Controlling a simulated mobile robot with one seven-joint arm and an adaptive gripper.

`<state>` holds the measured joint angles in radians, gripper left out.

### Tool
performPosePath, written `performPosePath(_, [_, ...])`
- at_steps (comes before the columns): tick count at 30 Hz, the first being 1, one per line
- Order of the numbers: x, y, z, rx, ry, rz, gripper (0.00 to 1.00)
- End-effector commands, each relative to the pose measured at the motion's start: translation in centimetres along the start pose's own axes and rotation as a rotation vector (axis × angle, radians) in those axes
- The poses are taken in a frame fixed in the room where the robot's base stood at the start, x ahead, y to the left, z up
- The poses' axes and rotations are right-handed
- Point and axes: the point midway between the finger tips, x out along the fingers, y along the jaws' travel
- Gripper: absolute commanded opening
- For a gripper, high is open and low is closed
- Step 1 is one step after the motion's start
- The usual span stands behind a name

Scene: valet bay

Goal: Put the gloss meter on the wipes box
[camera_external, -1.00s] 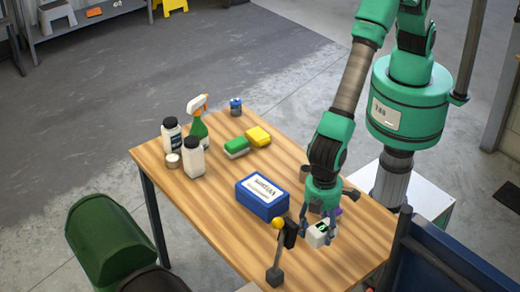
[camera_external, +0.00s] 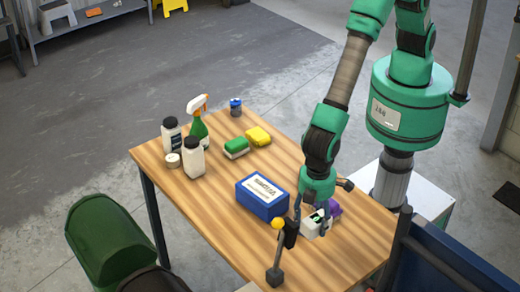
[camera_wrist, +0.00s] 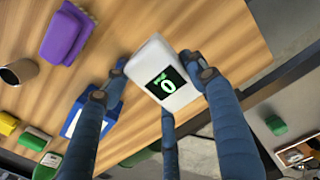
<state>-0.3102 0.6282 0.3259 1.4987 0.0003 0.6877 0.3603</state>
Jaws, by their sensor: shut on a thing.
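The gloss meter (camera_external: 311,228) is a small white block with a dark display and a green digit, seen large in the wrist view (camera_wrist: 181,98). My gripper (camera_external: 311,214) is shut on it from above, with dark blue fingers around its sides in the wrist view (camera_wrist: 157,70). Whether the meter is clear of the table is hard to tell. The wipes box (camera_external: 262,199), blue with a white label on top, lies on the table just left of my gripper. In the wrist view it is partly hidden behind a finger (camera_wrist: 72,119).
A yellow-knobbed post (camera_external: 277,250) with a dark piece beside it stands close to the meter and box. A purple item (camera_wrist: 66,35) and a dark cup (camera_wrist: 18,68) are near. Sponges (camera_external: 257,136), a spray bottle (camera_external: 198,125) and white bottles (camera_external: 193,158) stand farther back.

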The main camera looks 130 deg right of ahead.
Motion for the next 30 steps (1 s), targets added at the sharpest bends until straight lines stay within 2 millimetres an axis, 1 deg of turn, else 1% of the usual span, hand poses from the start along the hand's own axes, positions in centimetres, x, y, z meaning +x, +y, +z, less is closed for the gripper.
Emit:
performPosePath(1, [-0.2, 1.1, 0.2, 0.003, 0.000, 0.000, 0.28])
performPosePath(8, [-1.0, 6.8, 2.1, -0.006, 0.000, 0.000, 0.28])
performPosePath(14, [-1.6, 12.0, 4.4, -0.015, -0.001, 0.000, 0.28])
performPosePath(20, [-2.0, 16.8, 7.1, -0.023, -0.001, 0.000, 0.28])
performPosePath(24, [-2.1, 19.8, 9.3, -0.030, 0.000, -0.001, 0.28])
performPosePath(30, [-2.3, 23.6, 12.4, -0.039, 0.000, -0.001, 0.28])
